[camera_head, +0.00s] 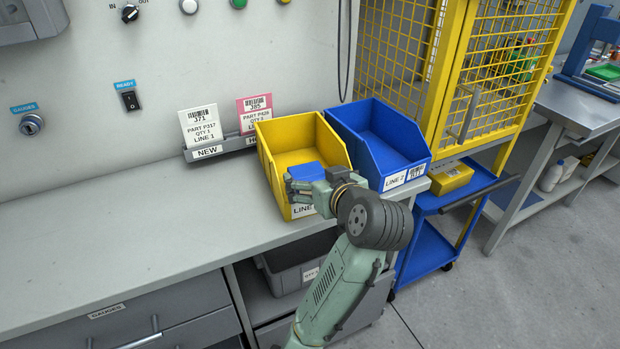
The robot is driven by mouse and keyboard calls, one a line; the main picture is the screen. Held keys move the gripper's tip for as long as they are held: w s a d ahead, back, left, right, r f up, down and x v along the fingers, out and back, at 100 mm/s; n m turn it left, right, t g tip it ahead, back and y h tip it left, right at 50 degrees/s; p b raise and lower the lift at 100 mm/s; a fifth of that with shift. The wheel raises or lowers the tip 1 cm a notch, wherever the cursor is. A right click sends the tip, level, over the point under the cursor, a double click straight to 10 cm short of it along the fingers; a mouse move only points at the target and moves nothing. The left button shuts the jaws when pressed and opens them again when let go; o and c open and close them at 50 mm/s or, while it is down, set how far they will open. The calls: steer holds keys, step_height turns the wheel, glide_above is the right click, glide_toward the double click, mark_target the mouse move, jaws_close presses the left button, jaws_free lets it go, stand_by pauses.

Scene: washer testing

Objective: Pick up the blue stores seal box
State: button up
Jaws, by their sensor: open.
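A small blue box (307,172) shows at the front of the yellow bin (268,165), partly hidden behind my gripper. Whether it rests in the bin or on its front edge I cannot tell. My gripper (291,185) is open at the bin's front, right beside the blue box. Its fingers overlap the box's lower part in the picture. Whether the box lies between the fingers or touches them is hidden. The yellow bin's line label is partly covered by my gripper.
A blue bin (352,124) labelled LINE 2 stands right of the yellow bin. A card rack (222,149) with two cards stands behind, left. The bench (120,235) is clear on the left. A yellow mesh cage (500,65) and blue cart (432,200) stand on the right.

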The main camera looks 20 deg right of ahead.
mark_target(307, 170)
steer(key=p+x, duration=0.1)
steer(key=x, duration=0.7)
steer(key=shift+w, duration=0.15)
steer(key=shift+c, duration=0.4)
steer(key=shift+a, duration=0.1)
steer(key=c, duration=1.3)
steer(key=shift+o, duration=0.2)
step_height(307, 170, up, 10)
steer(key=shift+b, duration=0.35)
